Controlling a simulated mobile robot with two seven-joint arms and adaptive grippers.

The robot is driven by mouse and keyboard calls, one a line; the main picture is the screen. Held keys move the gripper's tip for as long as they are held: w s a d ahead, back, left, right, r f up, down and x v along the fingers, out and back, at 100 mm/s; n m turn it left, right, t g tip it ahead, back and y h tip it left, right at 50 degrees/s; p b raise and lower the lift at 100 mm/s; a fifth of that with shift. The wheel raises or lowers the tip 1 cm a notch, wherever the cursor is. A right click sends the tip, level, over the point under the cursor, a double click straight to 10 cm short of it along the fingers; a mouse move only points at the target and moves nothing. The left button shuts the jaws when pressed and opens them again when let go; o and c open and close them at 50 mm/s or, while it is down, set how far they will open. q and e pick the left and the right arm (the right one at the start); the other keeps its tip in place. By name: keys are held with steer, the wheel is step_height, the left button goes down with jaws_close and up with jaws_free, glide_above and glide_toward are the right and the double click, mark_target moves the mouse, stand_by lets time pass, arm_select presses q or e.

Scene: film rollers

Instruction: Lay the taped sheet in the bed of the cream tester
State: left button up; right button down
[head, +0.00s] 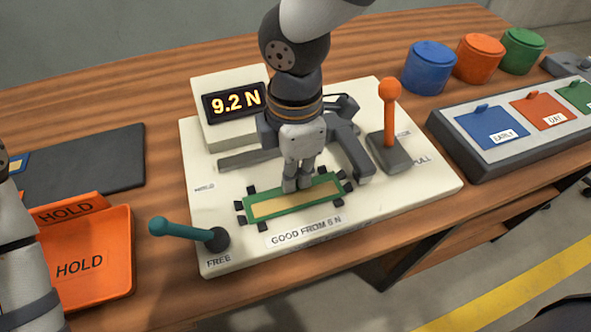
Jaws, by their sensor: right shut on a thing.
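The cream tester (420,185) stands on the wooden table, its display (235,103) reading 9.2 N. A green sheet with a tan strip along its middle, the taped sheet (268,208), lies in or just over the bed, with small dark clamps around its edges. I cannot tell whether it rests fully on the bed. My right gripper (297,185) points down from above and is shut on the sheet near its far edge, hiding part of it. My left gripper is out of view; only part of my left arm shows at the left edge.
A teal lever (185,231) leans left by the FREE label. An orange-knobbed lever (389,120) stands upright near PULL. Orange HOLD tray (120,250) and dark mat (95,165) lie left. A grey box with coloured lids (450,140) and several jars (430,68) are right.

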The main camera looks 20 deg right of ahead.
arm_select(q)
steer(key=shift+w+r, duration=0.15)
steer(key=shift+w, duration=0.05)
arm_select(e)
steer(key=shift+f, duration=0.2)
steer(key=c, duration=1.7)
jaws_free()
steer(key=shift+o, duration=0.5)
steer(key=shift+o, duration=1.4)
steer(key=shift+r+p, duration=0.65)
steer(key=shift+r, duration=1.65)
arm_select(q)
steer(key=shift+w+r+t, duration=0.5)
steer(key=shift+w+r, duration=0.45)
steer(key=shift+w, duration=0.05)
arm_select(e)
steer(key=shift+r, duration=1.25)
